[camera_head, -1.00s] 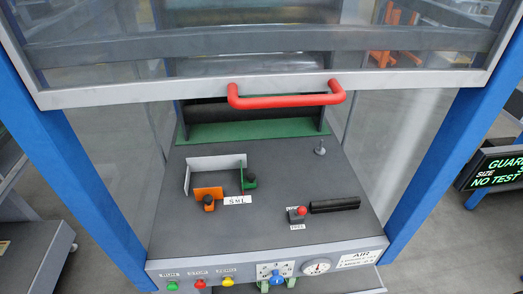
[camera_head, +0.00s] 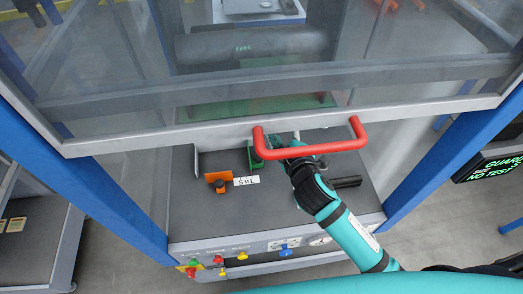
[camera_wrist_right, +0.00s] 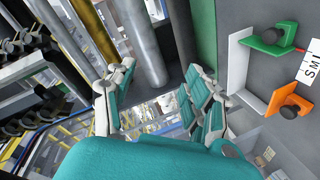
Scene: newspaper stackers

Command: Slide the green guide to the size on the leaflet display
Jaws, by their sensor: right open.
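The green guide (camera_head: 254,158) stands on the grey machine bed behind the red handle in the head view, partly covered by it. It also shows at the upper right of the right wrist view (camera_wrist_right: 272,42). The white SML size label (camera_head: 246,181) lies just in front of it. My right gripper (camera_head: 287,147) is beside the green guide, to its right, partly hidden by the handle. In the wrist view it is open, with nothing between its fingers (camera_wrist_right: 160,88). The display (camera_head: 497,166) at the right edge is cut off; its size text cannot be read. My left gripper is not in view.
An orange guide (camera_head: 216,180) stands left of the label. The clear guard with its red handle (camera_head: 312,148) hangs above the bed. A black bar (camera_head: 346,182) lies right of my arm. Buttons and a blue knob (camera_head: 284,251) line the front panel.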

